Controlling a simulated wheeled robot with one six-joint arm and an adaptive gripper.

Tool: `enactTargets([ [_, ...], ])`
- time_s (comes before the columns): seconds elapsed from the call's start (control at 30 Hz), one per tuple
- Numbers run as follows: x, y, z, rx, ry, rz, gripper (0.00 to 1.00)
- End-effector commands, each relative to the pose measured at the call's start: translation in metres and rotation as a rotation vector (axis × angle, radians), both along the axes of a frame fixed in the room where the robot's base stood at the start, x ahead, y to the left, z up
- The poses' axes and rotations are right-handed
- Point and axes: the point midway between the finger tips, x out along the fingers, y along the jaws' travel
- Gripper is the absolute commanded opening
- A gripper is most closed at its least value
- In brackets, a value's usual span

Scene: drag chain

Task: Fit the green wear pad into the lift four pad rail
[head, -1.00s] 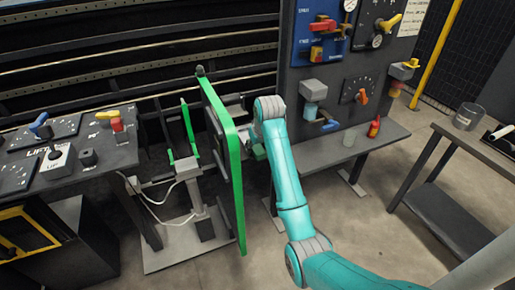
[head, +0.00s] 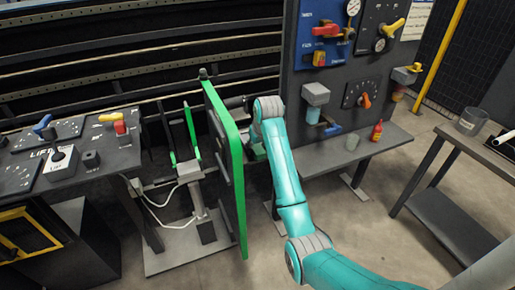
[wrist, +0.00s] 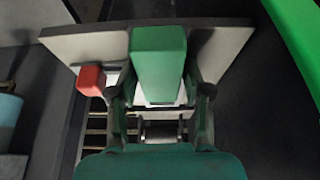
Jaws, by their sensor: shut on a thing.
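My gripper (wrist: 160,88) is shut on the green wear pad (wrist: 158,58), a plain green block standing between the two fingers in the wrist view. A pale grey plate (wrist: 92,46) with a dark top edge lies behind the pad and spreads to both sides of it. I cannot tell whether the pad touches this plate, or whether the plate is part of the lift four pad rail. In the head view my gripper is mostly hidden beside the upright green-edged panel (head: 229,150), left of my teal arm.
A red block (wrist: 91,80) sits left of the pad. A green bar (wrist: 299,30) is close on the right in the wrist view. A control bench (head: 75,150) stands at left, a tool panel (head: 340,70) behind my arm, and a dark table (head: 455,195) at right.

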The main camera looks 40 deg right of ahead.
Motion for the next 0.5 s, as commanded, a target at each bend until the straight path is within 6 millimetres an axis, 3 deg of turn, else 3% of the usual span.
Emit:
enactTargets([
  [0.33,0.0077,-0.0021,0.0007,-0.001,-0.002,0.0,0.0],
  [0.37,0.0079,-0.0022,0.0006,0.0,-0.001,0.0,0.52],
  [0.47,0.0076,-0.0021,0.0003,0.0,-0.001,0.0,0.77],
  [0.5,0.0076,-0.0021,0.0003,0.0,-0.001,0.0,0.78],
])
